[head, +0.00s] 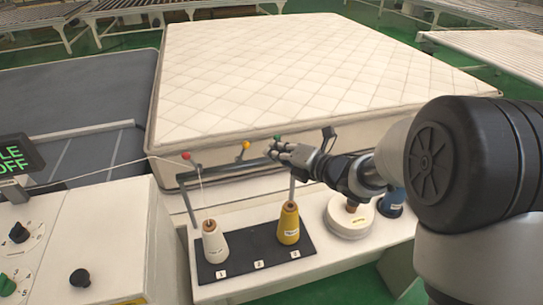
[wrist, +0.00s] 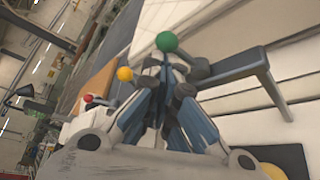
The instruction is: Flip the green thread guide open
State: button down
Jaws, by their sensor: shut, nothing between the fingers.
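The green thread guide shows as a green ball (head: 278,137) at the right end of a row on the dark rail, in front of the mattress. In the wrist view its green ball (wrist: 166,41) stands on a thin dark stem just beyond my fingertips. My gripper (head: 271,151) is shut and empty, reaching in from the right with its tips close beside the guide. In the wrist view the fingers (wrist: 163,88) come together below the ball and cover the stem's lower part. I cannot tell whether they touch it.
The yellow guide (head: 246,145) and red guide (head: 186,156) sit further left. White thread runs by the red one to a white cone (head: 215,243). A yellow cone (head: 289,223) stands on the black mat (head: 250,250). A mattress (head: 300,70) lies behind; a control box (head: 100,235) is left.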

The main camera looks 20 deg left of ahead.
jog(key=w+d+m+y+b, duration=0.1)
jog(key=m+b, duration=0.1)
jog(key=shift+d+y+b, duration=0.15)
jog(key=shift+y+b, duration=0.15)
jog(key=shift+b, duration=0.05)
jog(key=shift+d+r, duration=0.15)
dwell(0.7)
